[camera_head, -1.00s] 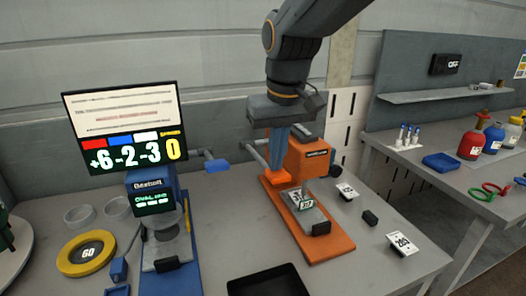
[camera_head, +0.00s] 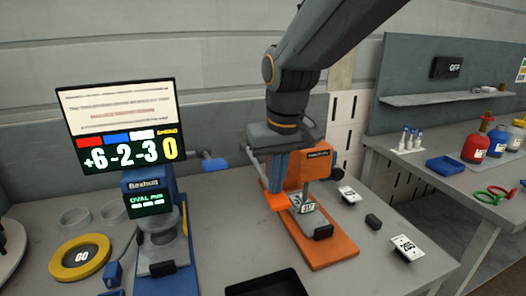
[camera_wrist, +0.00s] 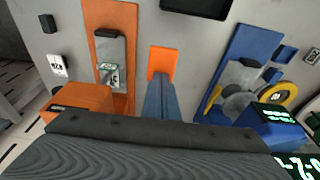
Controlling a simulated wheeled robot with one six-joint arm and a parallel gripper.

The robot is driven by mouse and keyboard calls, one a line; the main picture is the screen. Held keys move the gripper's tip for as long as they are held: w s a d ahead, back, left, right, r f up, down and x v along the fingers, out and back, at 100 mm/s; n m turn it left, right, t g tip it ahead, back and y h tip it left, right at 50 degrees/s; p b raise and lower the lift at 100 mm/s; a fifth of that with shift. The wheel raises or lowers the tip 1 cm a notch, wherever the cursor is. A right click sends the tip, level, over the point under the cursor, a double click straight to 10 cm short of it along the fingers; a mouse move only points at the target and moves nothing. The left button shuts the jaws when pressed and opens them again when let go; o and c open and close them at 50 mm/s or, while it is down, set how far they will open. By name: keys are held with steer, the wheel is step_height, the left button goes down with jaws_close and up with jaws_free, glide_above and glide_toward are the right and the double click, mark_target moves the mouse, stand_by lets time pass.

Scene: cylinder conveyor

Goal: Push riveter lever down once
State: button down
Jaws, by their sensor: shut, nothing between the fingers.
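An orange press-like machine (camera_head: 310,168) stands on an orange base plate (camera_head: 335,251); I cannot read its label to confirm it is the riveter. A grey-ended bar (camera_head: 248,150), possibly its lever, sticks out at its left side, partly behind my gripper. My gripper (camera_head: 276,201) points down, its blue fingers shut with orange tips together and empty. It is in front of and left of the orange machine, which also shows in the wrist view (camera_wrist: 78,105), left of my gripper (camera_wrist: 162,62). I cannot tell whether the fingers touch the bar. A small numbered piece (camera_head: 306,207) sits on the base.
A blue machine (camera_head: 150,183) with a blue-ended bar (camera_head: 214,164) and a display screen (camera_head: 120,125) stands at left. A black tray (camera_head: 268,284) is at the front edge. White number cards (camera_head: 407,247) lie at right.

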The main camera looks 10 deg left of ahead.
step_height(320, 180, up, 15)
steer(key=p, duration=1.2)
steer(key=shift+f, duration=0.1)
steer(key=s+d+f+m, duration=0.25)
steer(key=d+f, duration=0.25)
steer(key=d, duration=0.4)
steer(key=s+d+f+m+h, duration=0.15)
steer(key=s+d+f, duration=0.3)
steer(key=d, duration=0.55)
steer(key=s+d+f+m, duration=0.2)
steer(key=d+f, duration=0.3)
steer(key=d, duration=0.4)
step_height(320, 180, down, 11)
steer(key=b, duration=0.9)
